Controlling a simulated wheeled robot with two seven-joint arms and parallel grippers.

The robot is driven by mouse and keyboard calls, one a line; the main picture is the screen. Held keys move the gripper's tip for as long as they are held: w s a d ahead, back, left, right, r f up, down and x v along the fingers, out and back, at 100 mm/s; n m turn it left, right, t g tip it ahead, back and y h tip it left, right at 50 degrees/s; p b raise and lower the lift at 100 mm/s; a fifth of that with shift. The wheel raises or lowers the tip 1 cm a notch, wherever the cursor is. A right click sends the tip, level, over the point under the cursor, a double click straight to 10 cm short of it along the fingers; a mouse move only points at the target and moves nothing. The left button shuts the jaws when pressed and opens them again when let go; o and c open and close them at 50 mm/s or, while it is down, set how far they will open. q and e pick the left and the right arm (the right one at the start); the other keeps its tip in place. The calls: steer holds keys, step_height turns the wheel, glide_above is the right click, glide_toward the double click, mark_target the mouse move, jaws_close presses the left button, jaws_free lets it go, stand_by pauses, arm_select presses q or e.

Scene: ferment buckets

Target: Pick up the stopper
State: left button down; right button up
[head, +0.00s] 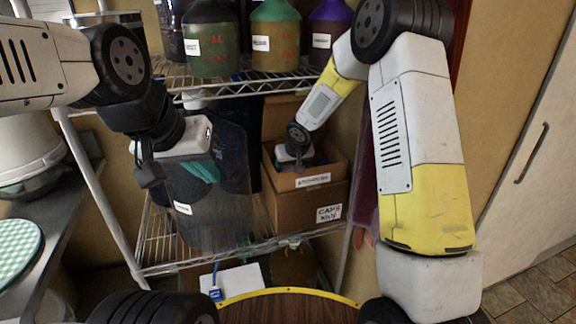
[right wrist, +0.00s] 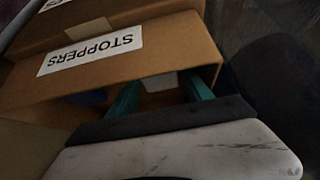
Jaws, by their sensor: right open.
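The open cardboard box labelled STOPPERS (head: 313,181) sits on the wire shelf, on top of another box; it also fills much of the right wrist view (right wrist: 185,62). My right gripper (head: 297,165) reaches down into this box. In the right wrist view its two teal fingers (right wrist: 162,95) are spread apart inside the box. A small pale grey piece (right wrist: 160,82) shows between or beyond them; I cannot tell if it is a stopper. A dark blue shape (right wrist: 95,97) lies in shadow beside one finger. My left gripper (head: 203,170) hangs before a dark translucent bucket; its opening is unclear.
The dark bucket (head: 212,215) stands left of the boxes. The lower box labelled CAPS (head: 290,208) supports the stopper box. Coloured jugs (head: 275,38) stand on the upper wire shelf (head: 240,88), above my right gripper. A counter (head: 45,240) is at the left.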

steer(key=c, duration=1.1)
steer(key=shift+c, duration=0.2)
steer(key=shift+r, duration=0.5)
steer(key=shift+r, duration=0.25)
